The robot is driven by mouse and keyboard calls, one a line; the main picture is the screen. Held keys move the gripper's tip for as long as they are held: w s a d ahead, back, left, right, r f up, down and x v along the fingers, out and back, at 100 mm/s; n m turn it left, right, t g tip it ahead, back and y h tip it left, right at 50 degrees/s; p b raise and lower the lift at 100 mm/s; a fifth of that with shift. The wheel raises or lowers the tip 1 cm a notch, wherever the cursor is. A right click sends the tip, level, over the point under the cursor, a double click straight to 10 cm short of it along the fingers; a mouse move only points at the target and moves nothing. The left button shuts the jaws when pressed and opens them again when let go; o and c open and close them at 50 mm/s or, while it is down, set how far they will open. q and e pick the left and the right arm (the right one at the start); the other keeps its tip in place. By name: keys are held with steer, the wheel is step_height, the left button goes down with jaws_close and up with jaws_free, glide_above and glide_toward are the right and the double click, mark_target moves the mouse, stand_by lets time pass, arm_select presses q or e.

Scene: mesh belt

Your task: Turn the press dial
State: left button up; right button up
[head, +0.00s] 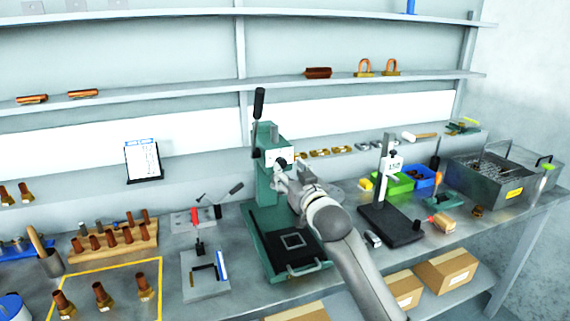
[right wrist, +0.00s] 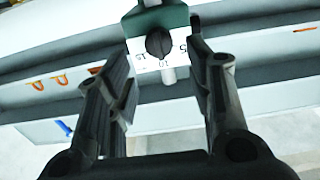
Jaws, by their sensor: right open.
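The press dial (right wrist: 159,43) is a black knob on a white scale plate with the marks 5, 10 and 15, in the right wrist view. In the head view the dial (head: 281,163) shows on the green press (head: 262,218). My right gripper (right wrist: 160,75) is open, its two dark fingers on either side of the dial in the picture. The dial appears just ahead of the fingers; I cannot tell any contact. In the head view the right gripper (head: 283,180) is at the press head, partly hidden by its own arm. My left gripper is not in view.
Left of the press lie a small clamp fixture (head: 205,277) and a wooden rack (head: 115,240) of copper parts. Right of it stand a black-based gauge stand (head: 390,225), green bin (head: 392,184) and a metal basket (head: 490,185). The press lever (head: 259,105) rises above the head.

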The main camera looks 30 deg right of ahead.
mark_target(283, 163)
steer(key=shift+p+x, duration=0.35)
steer(key=shift+x, duration=1.8)
steer(key=shift+s, duration=0.15)
jaws_close()
